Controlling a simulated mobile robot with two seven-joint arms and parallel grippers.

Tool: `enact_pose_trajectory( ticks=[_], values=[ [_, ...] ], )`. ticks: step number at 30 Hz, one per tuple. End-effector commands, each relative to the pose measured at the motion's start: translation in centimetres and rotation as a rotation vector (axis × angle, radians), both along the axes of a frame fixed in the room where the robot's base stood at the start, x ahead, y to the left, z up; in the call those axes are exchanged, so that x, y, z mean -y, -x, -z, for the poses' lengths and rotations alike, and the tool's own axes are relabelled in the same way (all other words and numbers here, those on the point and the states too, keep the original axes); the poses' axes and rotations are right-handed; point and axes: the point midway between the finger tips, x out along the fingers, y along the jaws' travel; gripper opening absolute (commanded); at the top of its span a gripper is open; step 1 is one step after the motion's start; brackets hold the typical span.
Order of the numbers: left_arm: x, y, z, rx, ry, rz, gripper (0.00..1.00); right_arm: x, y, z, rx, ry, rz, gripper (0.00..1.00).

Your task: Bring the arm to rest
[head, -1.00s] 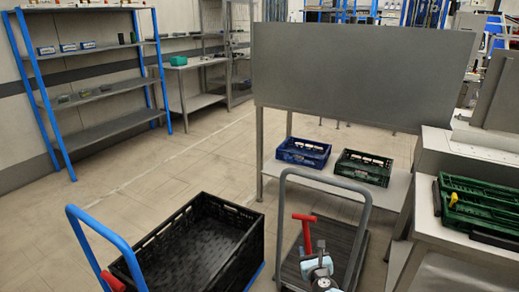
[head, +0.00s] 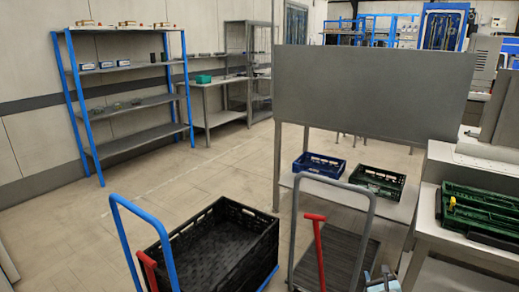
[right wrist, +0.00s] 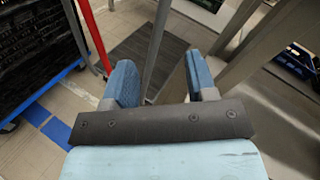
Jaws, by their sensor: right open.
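My right gripper (head: 382,280) shows at the bottom edge of the head view, in front of the grey-handled cart (head: 345,262). In the right wrist view its two blue fingers (right wrist: 160,78) stand wide apart with nothing between them. The cart's dark deck (right wrist: 170,55) and grey handle lie beyond the fingers, and I cannot tell how near the handle is. My left gripper is not in view.
A black crate (head: 270,240) sits on the blue-handled cart at left. Blue (head: 325,172) and green (head: 385,190) crates stand on a low shelf behind. Another green crate (head: 470,230) is at right. Open floor (head: 130,200) lies at left.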

Motion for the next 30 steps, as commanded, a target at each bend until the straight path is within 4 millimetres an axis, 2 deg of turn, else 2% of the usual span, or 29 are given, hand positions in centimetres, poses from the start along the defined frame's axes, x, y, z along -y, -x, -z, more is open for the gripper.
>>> enact_pose_trajectory(
  ticks=[1,3,10,12,17,20,23,25,27,30],
  values=[
    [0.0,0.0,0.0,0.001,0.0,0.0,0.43,2.4,0.1,-0.4,0.001,0.033,0.011,0.52],
    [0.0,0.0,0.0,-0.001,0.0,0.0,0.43,5.2,0.3,-0.9,0.001,0.073,0.024,0.52],
    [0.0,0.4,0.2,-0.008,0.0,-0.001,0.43,13.9,1.1,-3.3,0.0,0.196,0.066,0.52],
    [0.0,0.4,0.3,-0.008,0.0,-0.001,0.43,12.0,3.1,-1.7,-0.006,0.033,0.069,0.52],
    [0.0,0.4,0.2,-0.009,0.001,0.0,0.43,9.2,7.6,0.5,-0.017,-0.363,0.11,0.52],
    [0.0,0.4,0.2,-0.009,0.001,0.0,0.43,7.2,11.0,1.8,-0.034,-0.647,0.15,0.52],
    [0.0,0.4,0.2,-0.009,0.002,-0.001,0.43,4.7,15.4,3.1,-0.066,-0.984,0.216,0.52],
    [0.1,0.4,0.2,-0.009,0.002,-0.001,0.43,2.7,19.1,3.7,-0.097,-1.26,0.285,0.52],
    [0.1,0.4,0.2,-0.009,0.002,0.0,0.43,0.5,23.0,4.0,-0.131,-1.551,0.378,0.52],
    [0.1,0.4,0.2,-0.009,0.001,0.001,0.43,-2.2,27.9,3.7,-0.178,-1.906,0.523,0.52]
  ],
)
